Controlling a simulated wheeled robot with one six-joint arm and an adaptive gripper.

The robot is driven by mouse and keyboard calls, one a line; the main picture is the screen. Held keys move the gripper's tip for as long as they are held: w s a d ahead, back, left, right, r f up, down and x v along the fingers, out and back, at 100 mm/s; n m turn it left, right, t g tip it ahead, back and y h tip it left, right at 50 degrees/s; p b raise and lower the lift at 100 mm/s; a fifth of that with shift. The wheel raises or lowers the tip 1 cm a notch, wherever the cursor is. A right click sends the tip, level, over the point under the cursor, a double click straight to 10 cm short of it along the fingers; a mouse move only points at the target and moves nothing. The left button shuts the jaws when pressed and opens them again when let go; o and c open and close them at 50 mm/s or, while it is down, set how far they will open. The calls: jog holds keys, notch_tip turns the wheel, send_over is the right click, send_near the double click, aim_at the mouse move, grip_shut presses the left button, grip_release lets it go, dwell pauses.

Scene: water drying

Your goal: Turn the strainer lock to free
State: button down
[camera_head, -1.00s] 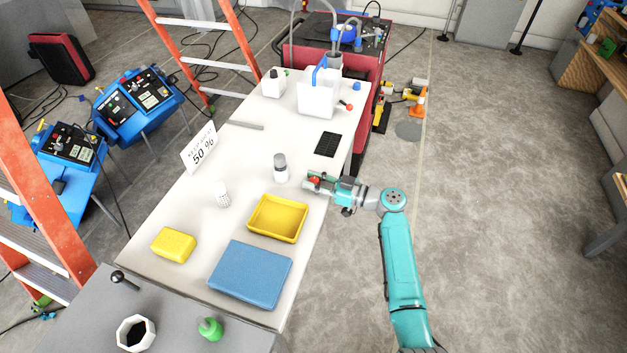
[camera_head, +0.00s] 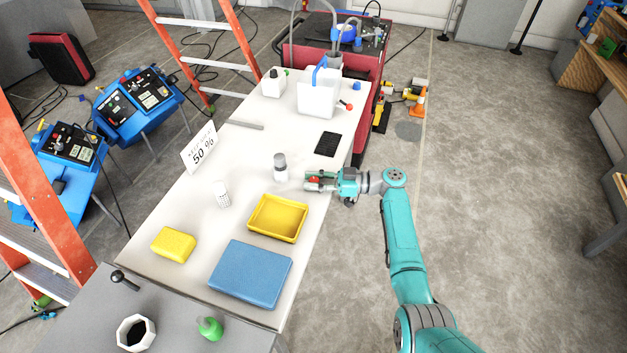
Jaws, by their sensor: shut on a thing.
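My gripper (camera_head: 314,180) is at the right edge of the white table, level with the table top. It is shut on a small red part (camera_head: 314,179), which shows between the fingers. This part looks like the strainer lock, but the fingers hide most of it and I cannot read its setting. A small clear jar with a grey cap (camera_head: 280,165) stands upright on the table just left of the fingertips, apart from them.
A yellow tray (camera_head: 298,236), a blue slab (camera_head: 250,272), a yellow block (camera_head: 173,244) and a white perforated cylinder (camera_head: 221,196) lie nearer on the table (camera_head: 262,202). A black grid (camera_head: 328,144) and a white container (camera_head: 317,98) are farther back.

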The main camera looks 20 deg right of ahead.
jog(key=c, duration=0.9)
grip_release()
jog(key=shift+o, duration=0.2)
jog(key=v, duration=1.2)
